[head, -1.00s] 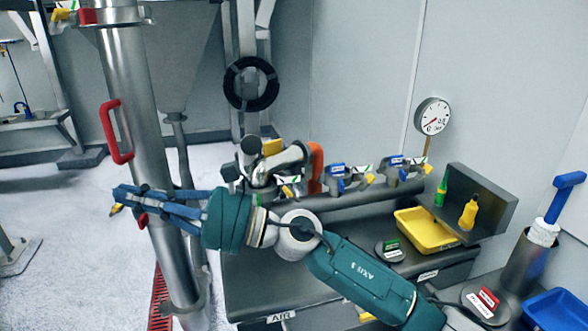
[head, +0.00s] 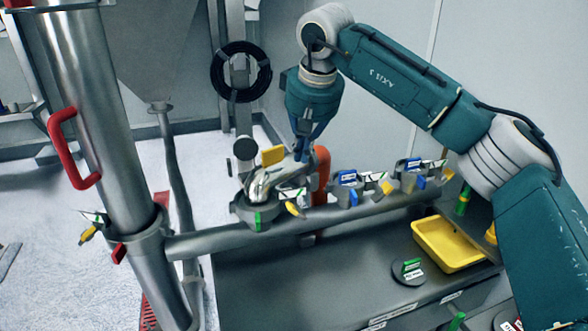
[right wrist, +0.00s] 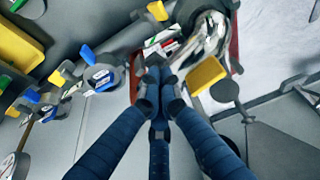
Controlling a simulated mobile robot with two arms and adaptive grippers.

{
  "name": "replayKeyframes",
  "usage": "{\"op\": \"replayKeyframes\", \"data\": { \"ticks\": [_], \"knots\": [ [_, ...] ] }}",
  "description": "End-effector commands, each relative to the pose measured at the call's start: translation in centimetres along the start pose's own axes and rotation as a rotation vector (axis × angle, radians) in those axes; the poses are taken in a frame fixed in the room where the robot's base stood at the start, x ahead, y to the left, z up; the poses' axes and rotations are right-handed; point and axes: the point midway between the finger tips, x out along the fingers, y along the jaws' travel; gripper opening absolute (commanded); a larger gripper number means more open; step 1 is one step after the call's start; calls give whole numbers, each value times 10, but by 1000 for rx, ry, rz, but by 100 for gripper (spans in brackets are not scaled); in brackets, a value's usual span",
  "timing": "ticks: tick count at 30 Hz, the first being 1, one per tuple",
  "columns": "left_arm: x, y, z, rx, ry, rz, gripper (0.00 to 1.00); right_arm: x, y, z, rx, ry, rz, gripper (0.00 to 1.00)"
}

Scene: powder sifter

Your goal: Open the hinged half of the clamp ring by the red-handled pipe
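The large steel vertical pipe (head: 105,150) with a red handle (head: 70,148) stands at the left of the head view. A collar (head: 152,236) with yellow and red tabs circles it. A grey clamp ring (head: 242,212) with a green mark sits at the near end of the row to its right, under a shiny metal elbow (head: 268,183). I cannot tell whether its hinged half is open. My right gripper (head: 303,155) points down just behind the elbow. Its blue fingers converge at their tips in the right wrist view (right wrist: 160,82), with nothing visibly held. My left gripper is out of view.
A yellow plate (head: 272,155) and an orange upright part (head: 321,172) flank my right gripper. More tabbed clamps (head: 348,185) line the rail to the right. A yellow tray (head: 447,243) and a tagged disc (head: 408,272) rest on the grey bench (head: 290,290).

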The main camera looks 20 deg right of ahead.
Motion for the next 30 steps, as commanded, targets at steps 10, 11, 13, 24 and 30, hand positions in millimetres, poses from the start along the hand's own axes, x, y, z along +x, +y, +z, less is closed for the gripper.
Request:
{"op": "replayKeyframes", "data": {
  "ticks": [10,11,13,24,30],
  "knots": [
    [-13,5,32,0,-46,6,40,48,3,1,-2,-7,8,0],
    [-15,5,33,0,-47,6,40,53,3,1,-2,-7,8,0],
    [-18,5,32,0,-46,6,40,65,3,1,-2,-6,7,0],
    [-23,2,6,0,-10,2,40,98,2,1,-2,-3,5,0],
    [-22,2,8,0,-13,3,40,98,2,1,-2,-2,5,0]
  ]
}}
